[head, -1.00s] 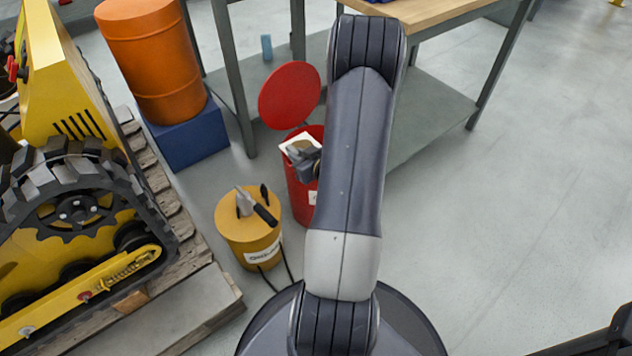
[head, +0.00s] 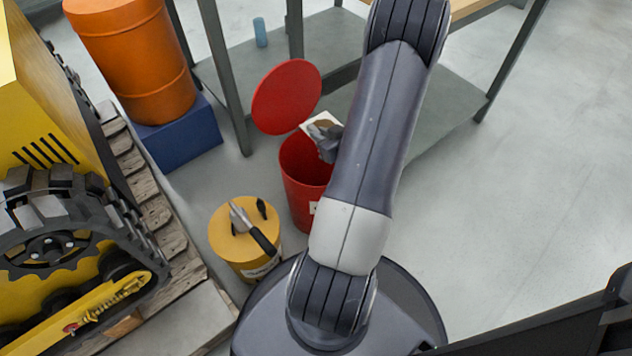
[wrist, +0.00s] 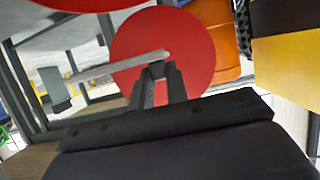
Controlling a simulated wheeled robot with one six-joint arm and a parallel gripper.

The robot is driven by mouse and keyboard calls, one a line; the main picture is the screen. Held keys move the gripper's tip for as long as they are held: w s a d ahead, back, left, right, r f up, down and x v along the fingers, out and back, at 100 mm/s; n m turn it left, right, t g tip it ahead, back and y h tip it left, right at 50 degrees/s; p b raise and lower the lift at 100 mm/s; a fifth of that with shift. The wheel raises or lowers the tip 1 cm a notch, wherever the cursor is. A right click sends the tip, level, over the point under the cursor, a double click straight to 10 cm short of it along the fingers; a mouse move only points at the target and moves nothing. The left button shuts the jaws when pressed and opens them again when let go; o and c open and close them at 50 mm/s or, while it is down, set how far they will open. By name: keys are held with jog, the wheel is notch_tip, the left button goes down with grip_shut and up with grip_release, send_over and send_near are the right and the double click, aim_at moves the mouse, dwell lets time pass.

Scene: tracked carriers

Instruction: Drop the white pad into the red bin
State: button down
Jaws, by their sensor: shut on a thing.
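The white pad (head: 315,127), with a brownish patch on it, is held by my gripper (head: 325,136) near the back right of the red bin (head: 300,190). In the head view it appears over or just behind the bin's rim; its height above the rim is hard to tell. The bin is open, with its round red lid (head: 287,97) raised behind it. In the wrist view, the pad (wrist: 120,67) shows edge-on as a pale strip between the fingers of my gripper (wrist: 156,72), in front of the red lid (wrist: 190,45). My arm hides the bin's right side.
A yellow drum (head: 228,238) with tools on top stands left of the bin. A workbench with a grey lower shelf (head: 425,120) is behind and right. An orange barrel (head: 135,60) on a blue block and a yellow tracked machine (head: 40,110) are left. Floor at right is clear.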

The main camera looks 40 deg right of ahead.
notch_tip(320, 180, down, 6)
jog(key=b, duration=0.4)
jog(key=shift+r, duration=0.15)
jog(key=c, duration=1.3)
grip_release()
jog(key=p+v, duration=0.3)
jog(key=v, duration=0.8)
jog(key=shift+w, duration=0.1)
